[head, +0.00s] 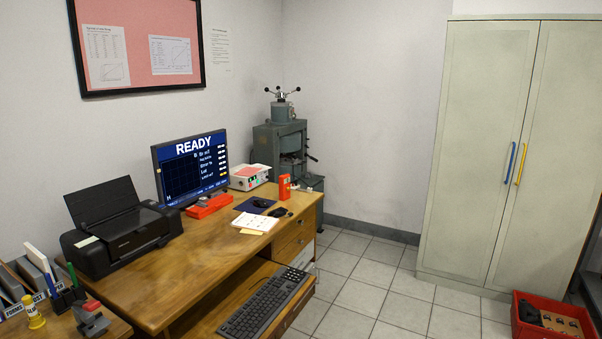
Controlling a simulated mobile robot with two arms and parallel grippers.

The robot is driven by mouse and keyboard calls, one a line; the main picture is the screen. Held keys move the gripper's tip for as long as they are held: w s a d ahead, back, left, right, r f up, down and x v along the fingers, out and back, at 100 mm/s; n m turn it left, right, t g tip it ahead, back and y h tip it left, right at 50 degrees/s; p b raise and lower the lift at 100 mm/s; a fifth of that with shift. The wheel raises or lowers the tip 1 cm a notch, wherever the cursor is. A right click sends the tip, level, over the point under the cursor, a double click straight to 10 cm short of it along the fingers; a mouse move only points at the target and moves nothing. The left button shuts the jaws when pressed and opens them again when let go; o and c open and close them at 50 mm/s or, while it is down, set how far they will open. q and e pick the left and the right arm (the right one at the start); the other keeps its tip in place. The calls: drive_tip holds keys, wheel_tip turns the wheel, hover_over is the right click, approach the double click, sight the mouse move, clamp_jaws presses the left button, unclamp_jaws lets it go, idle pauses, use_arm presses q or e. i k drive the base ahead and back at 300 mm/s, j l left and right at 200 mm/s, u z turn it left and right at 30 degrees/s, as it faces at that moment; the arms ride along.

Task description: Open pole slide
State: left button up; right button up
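A grey-green machine (287,150) stands in the far corner behind the desk. A spoked handle (282,91) with dark knobs tops it, and a dark lever sticks out at its right side. I cannot tell which part of it, if any, is the pole slide; it is small and distant here. The desk and monitor hide its lower left part. Neither of my grippers shows in the head view.
A wooden desk (165,278) holds a monitor (190,168) reading READY, a printer (118,226) and a keyboard (265,302). A tall cabinet (478,150) is shut at right, with a red crate (517,327) before it. Tiled floor (365,295) between is clear.

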sight(296, 161)
drive_tip(key=i+l+z, duration=0.25)
drive_tip(key=i, duration=0.45)
drive_tip(key=i+z, duration=0.3)
drive_tip(key=i, duration=0.4)
drive_tip(key=i+z, duration=0.15)
drive_tip(key=i, duration=0.85)
drive_tip(key=i+j+z, duration=0.1)
drive_tip(key=i, duration=0.95)
drive_tip(key=i+u, duration=0.25)
drive_tip(key=i, duration=0.2)
drive_tip(key=i+u, duration=0.25)
drive_tip(key=i, duration=0.2)
drive_tip(key=i+l+u, duration=0.25)
drive_tip(key=i, duration=0.15)
drive_tip(key=i+l+u, duration=0.25)
drive_tip(key=i, duration=0.15)
